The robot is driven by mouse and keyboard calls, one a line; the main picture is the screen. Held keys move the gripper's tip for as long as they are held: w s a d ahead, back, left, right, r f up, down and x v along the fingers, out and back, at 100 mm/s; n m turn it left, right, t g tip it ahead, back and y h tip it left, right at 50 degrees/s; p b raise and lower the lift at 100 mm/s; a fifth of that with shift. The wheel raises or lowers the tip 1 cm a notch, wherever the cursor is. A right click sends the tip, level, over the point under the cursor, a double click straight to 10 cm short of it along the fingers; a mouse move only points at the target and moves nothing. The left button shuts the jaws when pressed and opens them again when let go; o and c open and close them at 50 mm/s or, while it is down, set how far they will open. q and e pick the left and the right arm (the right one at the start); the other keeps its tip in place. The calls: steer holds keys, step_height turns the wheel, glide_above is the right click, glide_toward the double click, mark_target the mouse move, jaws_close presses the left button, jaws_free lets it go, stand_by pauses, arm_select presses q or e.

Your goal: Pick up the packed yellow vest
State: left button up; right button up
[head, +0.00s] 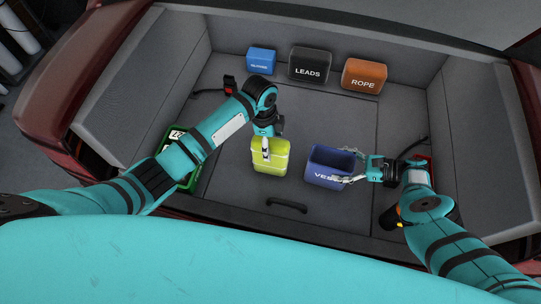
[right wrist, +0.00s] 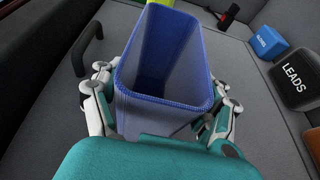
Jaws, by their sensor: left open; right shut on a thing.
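The packed yellow vest (head: 270,158) is a yellow-green block on the trunk floor, left of the blue bin. Only its edge shows at the top of the right wrist view (right wrist: 156,3). My left gripper (head: 266,155) is open, over the top of the yellow vest; I cannot tell whether its fingers touch it. My right gripper (head: 350,169) is shut on the blue bin (head: 324,175), marked with letters starting "VES". In the right wrist view the bin (right wrist: 160,105) is open at the top and looks empty, with fingers on both its sides.
A small blue box (head: 261,61), a black LEADS box (head: 311,66) and an orange ROPE box (head: 364,76) stand at the back. A green case (head: 178,158) is at left, partly behind my left arm. A black handle (head: 287,205) lies in front.

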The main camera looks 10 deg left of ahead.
arm_select(q)
steer(key=shift+f, duration=0.2)
stand_by(0.6)
jaws_close()
stand_by(0.4)
